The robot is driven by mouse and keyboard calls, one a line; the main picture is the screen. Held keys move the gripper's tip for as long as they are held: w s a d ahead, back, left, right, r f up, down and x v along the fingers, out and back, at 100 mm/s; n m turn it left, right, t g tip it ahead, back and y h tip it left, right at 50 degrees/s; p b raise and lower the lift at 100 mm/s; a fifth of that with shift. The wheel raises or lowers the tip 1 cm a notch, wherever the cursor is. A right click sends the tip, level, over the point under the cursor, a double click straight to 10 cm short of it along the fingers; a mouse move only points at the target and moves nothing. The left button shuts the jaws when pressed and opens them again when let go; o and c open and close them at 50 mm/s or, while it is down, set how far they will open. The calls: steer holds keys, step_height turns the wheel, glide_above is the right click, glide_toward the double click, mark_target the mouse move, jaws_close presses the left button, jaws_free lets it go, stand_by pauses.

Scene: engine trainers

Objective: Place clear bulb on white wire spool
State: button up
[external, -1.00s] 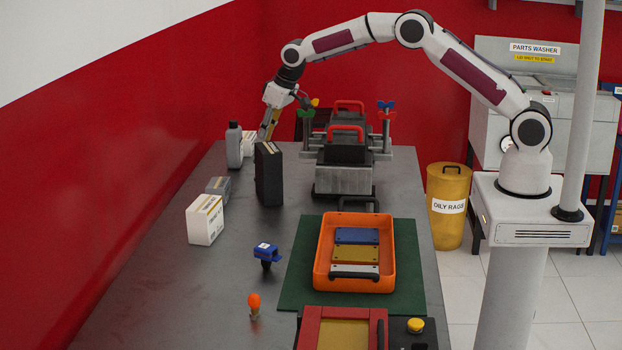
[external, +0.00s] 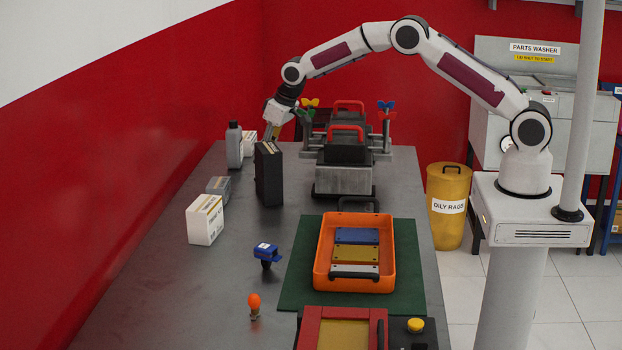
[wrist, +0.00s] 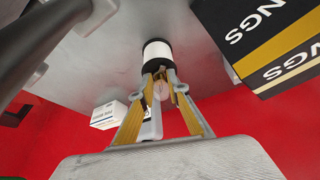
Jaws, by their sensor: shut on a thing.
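My gripper (wrist: 160,85) is shut on the clear bulb (wrist: 160,91), a small pale, see-through thing between the yellow fingers in the wrist view. The white wire spool (wrist: 157,51), a white band between black flanges, is directly beyond the fingertips. The bulb and fingertips overlap its near black flange in the picture; I cannot tell whether they touch. In the external view my gripper (external: 272,131) is low at the far end of the table, behind the black box (external: 268,174). Bulb and spool are not discernible there.
A grey bottle (external: 234,145) and a white box (external: 249,143) stand left of my gripper. The engine trainer (external: 344,180) with red handles is close on its right. An orange bulb (external: 254,306) stands at the front.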

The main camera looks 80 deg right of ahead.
steer(key=shift+f, duration=0.1)
steer(key=o, duration=0.9)
steer(key=v, duration=1.2)
steer(key=shift+a+r, duration=0.1)
steer(key=shift+r, duration=0.15)
